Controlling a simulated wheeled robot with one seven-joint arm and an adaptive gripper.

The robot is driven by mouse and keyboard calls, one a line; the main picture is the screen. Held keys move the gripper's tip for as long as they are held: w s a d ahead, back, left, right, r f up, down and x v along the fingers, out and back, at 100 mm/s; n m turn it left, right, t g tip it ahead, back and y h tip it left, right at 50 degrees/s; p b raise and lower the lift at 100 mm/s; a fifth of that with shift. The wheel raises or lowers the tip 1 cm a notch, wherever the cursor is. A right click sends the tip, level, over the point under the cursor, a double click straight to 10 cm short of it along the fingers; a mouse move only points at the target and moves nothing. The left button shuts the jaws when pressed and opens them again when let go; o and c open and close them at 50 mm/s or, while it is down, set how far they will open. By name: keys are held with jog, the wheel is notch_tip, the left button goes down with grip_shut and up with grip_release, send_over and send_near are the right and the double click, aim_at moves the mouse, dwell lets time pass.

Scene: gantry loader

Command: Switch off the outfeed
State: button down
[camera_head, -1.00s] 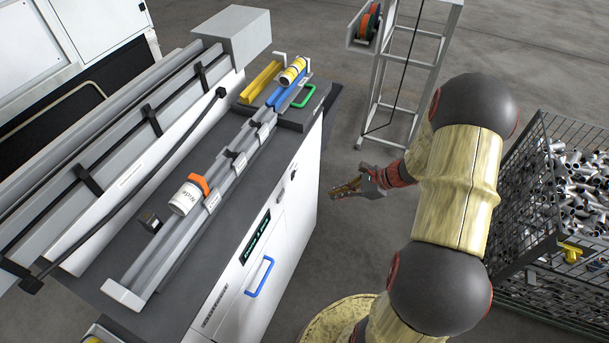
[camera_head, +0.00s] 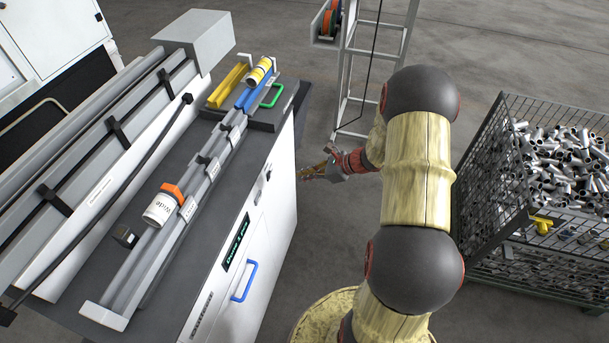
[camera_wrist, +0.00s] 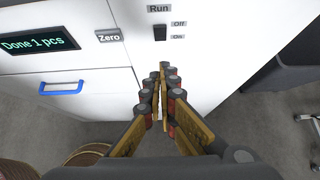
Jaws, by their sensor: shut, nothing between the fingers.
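The outfeed cabinet (camera_head: 233,292) is white with a dark top and stands left of my arm. In the wrist view its front face shows a black rocker switch (camera_wrist: 159,33) under a "Run" label (camera_wrist: 159,8), with "Off" above and "On" below at its right. I cannot tell the switch's position. A display (camera_wrist: 39,43) reads "Done 1 pcs", and a "Zero" label (camera_wrist: 109,36) sits beside it. My gripper (camera_wrist: 162,68) is shut and empty, its tips just below the switch in the picture. In the head view my gripper (camera_head: 303,173) is beside the cabinet's right face, seemingly just short of it.
A blue handle (camera_head: 244,281) sticks out of the cabinet front. A wire crate (camera_head: 500,215) of metal pieces stands right of my arm. Grey floor lies between.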

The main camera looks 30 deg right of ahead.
aim_at(269, 175)
jog(key=w+a+f, duration=0.3)
jog(key=w+a, duration=0.2)
jog(key=w, duration=0.2)
jog(key=shift+a+f, duration=0.2)
jog(key=shift+a, duration=0.15)
jog(key=shift+w, duration=0.15)
jog(key=shift+w+a+r, duration=0.2)
jog(key=shift+w+a, duration=0.05)
jog(key=shift+a, duration=0.05)
jog(key=shift+r, duration=0.2)
jog(key=shift+r+p, duration=0.45)
jog(key=shift+r, duration=0.15)
